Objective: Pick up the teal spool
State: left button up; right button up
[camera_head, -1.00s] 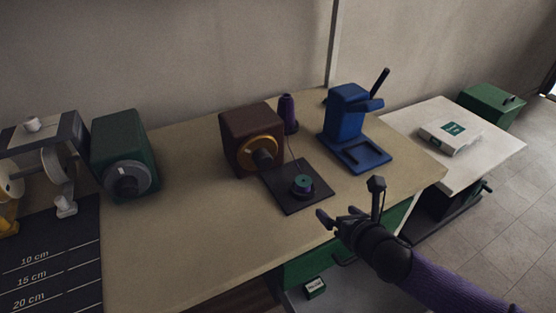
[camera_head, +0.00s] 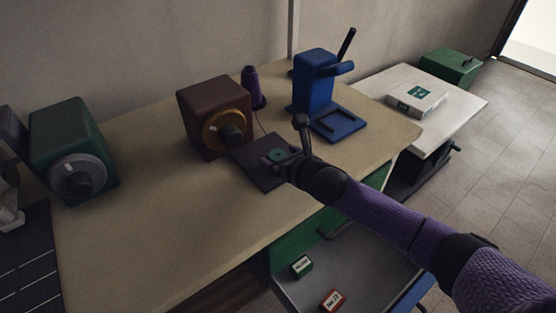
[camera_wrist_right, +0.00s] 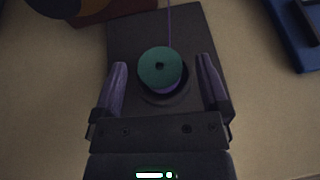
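The teal spool (camera_head: 277,155) sits on a dark square base plate (camera_head: 259,178) in front of the brown machine. In the right wrist view the spool (camera_wrist_right: 160,66) shows its round teal top with a centre hole, and purple thread below the top. A thread runs up from it. My right gripper (camera_head: 283,160) is at the spool in the head view. In the right wrist view the open fingers (camera_wrist_right: 163,85) stand on either side of the spool, with a gap on both sides. My left gripper is not in view.
The brown machine (camera_head: 205,100) and a purple thread cone (camera_head: 252,86) stand just behind. A blue press (camera_head: 314,82) is to the right, and a green machine (camera_head: 68,135) to the left. The front of the table (camera_head: 170,225) is clear.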

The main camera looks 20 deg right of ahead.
jog(key=c, duration=1.2)
